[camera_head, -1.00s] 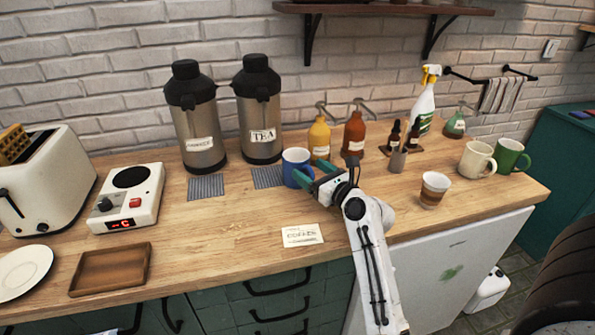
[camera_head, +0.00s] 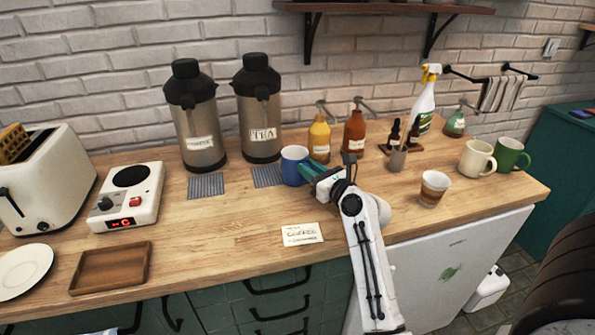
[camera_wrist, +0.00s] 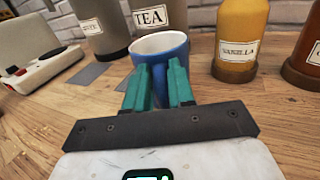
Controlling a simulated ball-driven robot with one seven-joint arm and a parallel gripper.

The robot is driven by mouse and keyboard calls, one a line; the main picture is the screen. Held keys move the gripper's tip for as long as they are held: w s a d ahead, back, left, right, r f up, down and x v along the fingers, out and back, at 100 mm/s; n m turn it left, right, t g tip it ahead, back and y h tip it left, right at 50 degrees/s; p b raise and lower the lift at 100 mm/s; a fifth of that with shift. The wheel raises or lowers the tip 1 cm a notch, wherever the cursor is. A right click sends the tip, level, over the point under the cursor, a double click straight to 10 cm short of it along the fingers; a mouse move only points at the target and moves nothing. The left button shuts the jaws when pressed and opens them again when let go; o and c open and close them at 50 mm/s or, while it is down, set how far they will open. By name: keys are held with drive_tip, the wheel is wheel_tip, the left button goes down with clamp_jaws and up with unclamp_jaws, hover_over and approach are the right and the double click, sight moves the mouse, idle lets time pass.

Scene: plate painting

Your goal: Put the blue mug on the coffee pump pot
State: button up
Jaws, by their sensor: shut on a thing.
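The blue mug (camera_head: 293,165) stands upright in front of the tea pot; in the wrist view it (camera_wrist: 160,44) is just beyond my fingers. My gripper (camera_head: 309,171) reaches it from the right, and its teal fingers (camera_wrist: 160,85) are shut on the mug's near side. I cannot tell whether the mug's base touches the counter. The coffee pump pot (camera_head: 191,112), steel with a black top and a label, stands at the back left, with a grey ribbed mat (camera_head: 206,186) before it.
The tea pump pot (camera_head: 260,105) stands right of the coffee pot, with another grey mat (camera_head: 267,177). Yellow (camera_head: 319,142) and brown (camera_head: 354,136) syrup bottles stand close right of the mug. A paper card (camera_head: 302,234) lies in front. The counter's middle is clear.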

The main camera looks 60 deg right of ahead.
clamp_jaws()
drive_tip(key=shift+r, duration=0.4)
wheel_tip(320, 180, up, 2)
drive_tip(key=shift+r, duration=0.15)
drive_tip(key=s+a+r+p, duration=0.3)
drive_tip(key=s+a+r, duration=0.5)
drive_tip(key=s+r, duration=0.2)
drive_tip(key=shift+s, duration=0.75)
